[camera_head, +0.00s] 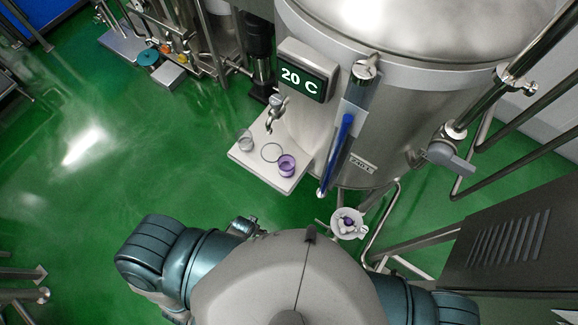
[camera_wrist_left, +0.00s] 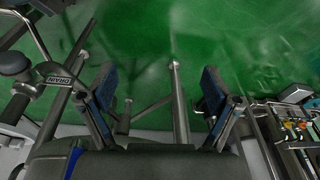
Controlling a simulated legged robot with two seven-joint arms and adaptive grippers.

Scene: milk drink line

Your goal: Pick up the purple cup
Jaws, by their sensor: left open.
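The purple cup (camera_head: 287,165) stands on a small pale shelf (camera_head: 243,157) on the front of the steel tank, near the shelf's right front corner. It shows only in the head view. My left gripper (camera_wrist_left: 158,95) is open in the left wrist view, with its two dark, blue-padded fingers wide apart and nothing between them. In that view it points over the green floor and pipework, and no cup shows there. The head view does not clearly show the left fingers. My right gripper is not in view.
A clear cup (camera_head: 245,140) stands at the shelf's left, beside a ring mark (camera_head: 271,152) under the tap (camera_head: 275,112). A blue-filled level tube (camera_head: 339,150) runs down the tank (camera_head: 400,110) right of the shelf. Green floor (camera_head: 110,130) left of the shelf is clear.

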